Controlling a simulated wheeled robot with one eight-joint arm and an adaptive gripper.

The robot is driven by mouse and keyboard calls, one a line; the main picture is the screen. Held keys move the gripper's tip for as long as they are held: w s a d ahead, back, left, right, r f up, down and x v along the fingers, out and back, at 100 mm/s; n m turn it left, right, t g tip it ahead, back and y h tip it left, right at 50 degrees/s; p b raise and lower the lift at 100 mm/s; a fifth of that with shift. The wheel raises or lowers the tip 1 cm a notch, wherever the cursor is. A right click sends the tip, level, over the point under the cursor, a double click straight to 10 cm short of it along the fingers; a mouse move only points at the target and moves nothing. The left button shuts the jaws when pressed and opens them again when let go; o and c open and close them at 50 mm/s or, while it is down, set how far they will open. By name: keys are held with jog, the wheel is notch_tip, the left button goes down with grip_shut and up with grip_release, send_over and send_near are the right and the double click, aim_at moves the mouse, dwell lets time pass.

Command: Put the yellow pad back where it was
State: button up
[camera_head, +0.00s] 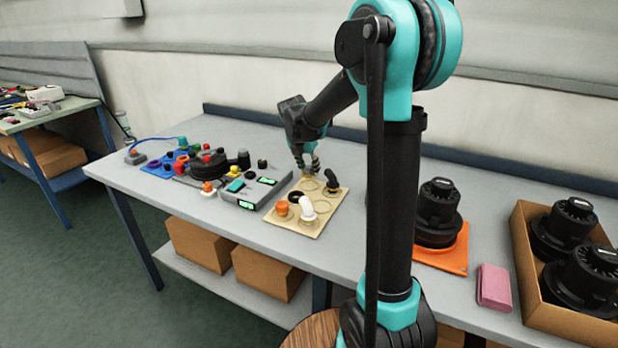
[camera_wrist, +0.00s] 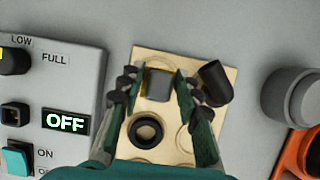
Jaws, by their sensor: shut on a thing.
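My gripper (camera_head: 306,168) is over the far part of a tan board (camera_head: 326,203) on the long grey table. I cannot make out a plain yellow pad; a pink pad (camera_head: 494,287) lies at the table's right front.
An orange piece (camera_head: 282,208) and a white elbow (camera_head: 307,207) stand on the board's near part. A grey control box (camera_head: 252,189) stands close on the left. Black motor units (camera_head: 438,205) and a cardboard box (camera_head: 523,255) stand to the right.

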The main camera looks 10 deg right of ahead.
aim_at(309, 177)
jog(key=shift+f, duration=1.9)
jog(key=o, duration=1.1)
jog(key=shift+f, duration=0.1)
jog(key=v, duration=1.2)
jog(key=shift+w, duration=0.1)
